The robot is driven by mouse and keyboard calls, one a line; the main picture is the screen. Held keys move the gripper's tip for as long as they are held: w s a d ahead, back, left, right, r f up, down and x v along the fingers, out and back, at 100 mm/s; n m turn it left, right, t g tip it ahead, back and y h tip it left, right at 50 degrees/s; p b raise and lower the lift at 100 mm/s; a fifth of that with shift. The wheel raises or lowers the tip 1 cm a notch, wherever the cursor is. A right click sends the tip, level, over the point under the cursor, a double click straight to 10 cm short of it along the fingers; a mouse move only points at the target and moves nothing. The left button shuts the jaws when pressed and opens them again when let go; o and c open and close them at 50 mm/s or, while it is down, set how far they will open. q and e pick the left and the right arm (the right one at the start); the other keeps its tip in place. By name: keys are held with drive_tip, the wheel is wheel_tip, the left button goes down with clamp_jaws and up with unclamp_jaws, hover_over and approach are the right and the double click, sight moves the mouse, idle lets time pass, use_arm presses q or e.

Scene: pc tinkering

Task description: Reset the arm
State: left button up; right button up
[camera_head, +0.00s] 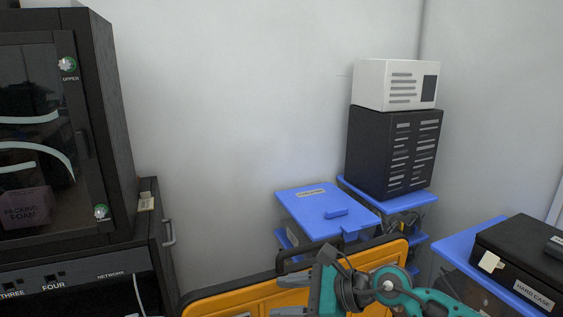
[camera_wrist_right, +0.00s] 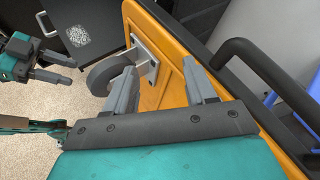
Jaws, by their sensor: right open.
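My right arm, teal and dark grey, enters the head view at the bottom centre-right. Its gripper (camera_head: 326,262) overlaps the orange cart (camera_head: 236,303) in that view. In the right wrist view the right gripper (camera_wrist_right: 163,88) has its two grey fingers spread with nothing held between them. They are above the cart's orange panel (camera_wrist_right: 165,77) and beside its wheel (camera_wrist_right: 108,75). My left gripper (camera_wrist_right: 66,68) shows at the left edge of the wrist view, its dark fingers apart and empty. It is not visible in the head view.
The cart's black handle (camera_wrist_right: 268,75) is close to the right gripper. Blue bins (camera_head: 320,205) and a black vented box (camera_head: 392,150) topped by a white box (camera_head: 385,83) stand behind. A black hard case (camera_head: 520,258) is at right, a dark cabinet (camera_head: 120,130) at left.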

wheel_tip(320, 180, up, 10)
drive_tip(key=s+a+f+m+t+y, duration=0.15)
drive_tip(key=m+t+y, duration=0.25)
drive_tip(key=m+t, duration=0.65)
drive_tip(key=s+d+f+m+h, duration=0.2)
drive_tip(key=d+f+m+h, duration=0.2)
drive_tip(key=d+m+h, duration=0.75)
drive_tip(key=s+d+f+m+h, duration=0.25)
drive_tip(key=d+m+h, duration=0.25)
drive_tip(key=m, duration=1.4)
drive_tip(key=s+d+f+m+g, duration=0.2)
drive_tip(key=s+f+m+g, duration=0.45)
drive_tip(key=s, duration=0.45)
drive_tip(key=s+d+f+m+g, duration=0.2)
drive_tip(key=s+f+m+g, duration=0.4)
drive_tip(key=s, duration=0.5)
use_arm(q)
drive_tip(key=shift+s+a+f+y+p, duration=0.15)
drive_tip(key=shift+s+a+f+p, duration=0.15)
drive_tip(key=shift+a+p, duration=0.25)
drive_tip(key=shift+s+a+f+y+p, duration=0.15)
drive_tip(key=shift+s+a+f+p, duration=0.15)
drive_tip(key=shift+a+p, duration=0.25)
use_arm(e)
drive_tip(key=w+a+f+n+t+y, duration=0.2)
drive_tip(key=w+f+t, duration=0.5)
drive_tip(key=w+t, duration=0.1)
drive_tip(key=shift+w+a+f+t, duration=0.15)
drive_tip(key=shift+t, duration=0.15)
